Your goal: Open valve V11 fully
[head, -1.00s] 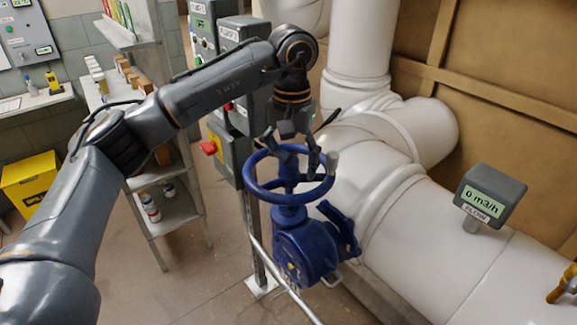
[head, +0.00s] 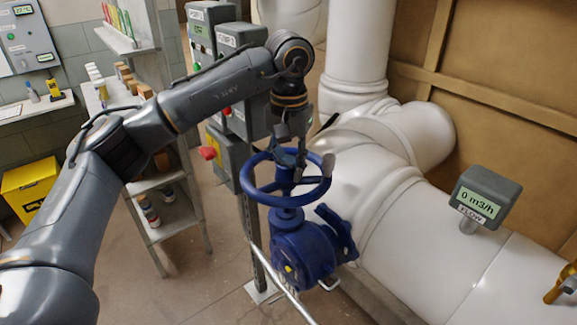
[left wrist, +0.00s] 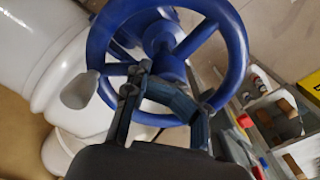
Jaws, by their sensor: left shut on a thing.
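The blue valve (head: 300,250) has a round blue handwheel (head: 258,193) on top, with a grey knob on its rim. No V11 label is readable on it. My left gripper (head: 288,158) reaches down onto the wheel from above and is shut on part of it, near the hub and a spoke. In the left wrist view the fingers (left wrist: 148,75) are close together at the handwheel (left wrist: 236,60), and the grey knob (left wrist: 79,91) is left of them. The exact contact is partly hidden by the fingers. My right gripper is out of view.
A flow meter (head: 487,195) on the large white pipe (head: 425,235) reads 0 m3/h. Grey control boxes (head: 232,165) with a red switch (head: 208,153) stand close behind and left of the wheel. A shelf rack (head: 165,215) is further left. Floor is clear in front of the rack.

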